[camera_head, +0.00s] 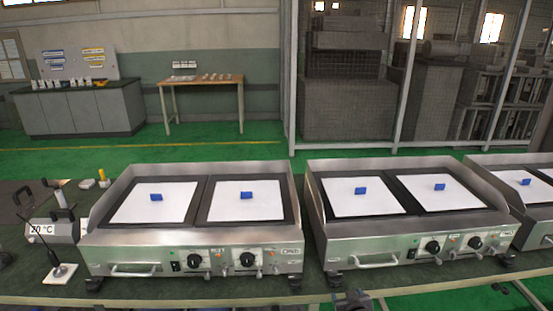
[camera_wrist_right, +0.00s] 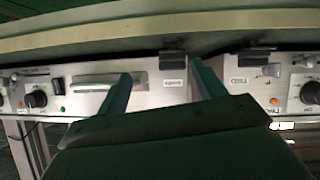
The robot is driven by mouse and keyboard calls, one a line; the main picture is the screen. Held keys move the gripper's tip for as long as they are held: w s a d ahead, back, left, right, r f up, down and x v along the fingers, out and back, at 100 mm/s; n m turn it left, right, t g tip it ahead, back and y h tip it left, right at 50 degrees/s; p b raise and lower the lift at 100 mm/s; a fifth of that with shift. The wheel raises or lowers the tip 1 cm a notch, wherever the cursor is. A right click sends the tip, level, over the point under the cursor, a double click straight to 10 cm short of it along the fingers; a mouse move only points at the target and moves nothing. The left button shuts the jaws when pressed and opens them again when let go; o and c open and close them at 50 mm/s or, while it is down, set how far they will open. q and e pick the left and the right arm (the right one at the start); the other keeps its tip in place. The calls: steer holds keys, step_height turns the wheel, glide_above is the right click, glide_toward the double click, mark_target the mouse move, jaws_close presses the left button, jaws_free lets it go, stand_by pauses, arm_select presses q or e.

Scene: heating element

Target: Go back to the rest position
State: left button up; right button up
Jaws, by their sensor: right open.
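My right gripper (camera_wrist_right: 162,76) shows in the right wrist view with its two dark fingers apart and nothing between them. Behind the fingers is the steel front panel of a griddle (camera_wrist_right: 150,97), with a handle, knobs and small lights. I cannot tell from this view how far the fingertips are from the panel. In the head view, a dark piece at the bottom edge, right of centre, may be part of my right arm; its fingers cannot be made out there.
Steel griddles stand in a row on a dark workbench (camera_head: 30,291): one at left (camera_head: 192,237), one in the middle (camera_head: 400,228), one cut off at right. White sheets with blue blocks lie on them. A 20 °C display box (camera_head: 52,230) and a probe (camera_head: 60,272) stand at left.

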steer(key=s+a+r+n+g, duration=0.1)
steer(key=s+a+r+g, duration=0.1)
steer(key=s, duration=0.5)
steer(key=s+a+r+g, duration=0.1)
steer(key=s+a+g, duration=0.15)
steer(key=s, duration=0.45)
steer(key=s+a+r+n+g, duration=0.1)
steer(key=s+r+g, duration=0.1)
steer(key=s, duration=0.5)
steer(key=s+a+f+g+y, duration=0.1)
steer(key=s+a+f+g, duration=0.1)
steer(key=s, duration=0.8)
steer(key=s+a+f+m+g+y, duration=0.1)
steer(key=s+a+f+g, duration=0.1)
steer(key=s, duration=0.8)
steer(key=shift+s+a+f, duration=0.2)
steer(key=shift+s+f, duration=0.15)
steer(key=shift+f, duration=0.1)
steer(key=shift+c, duration=0.4)
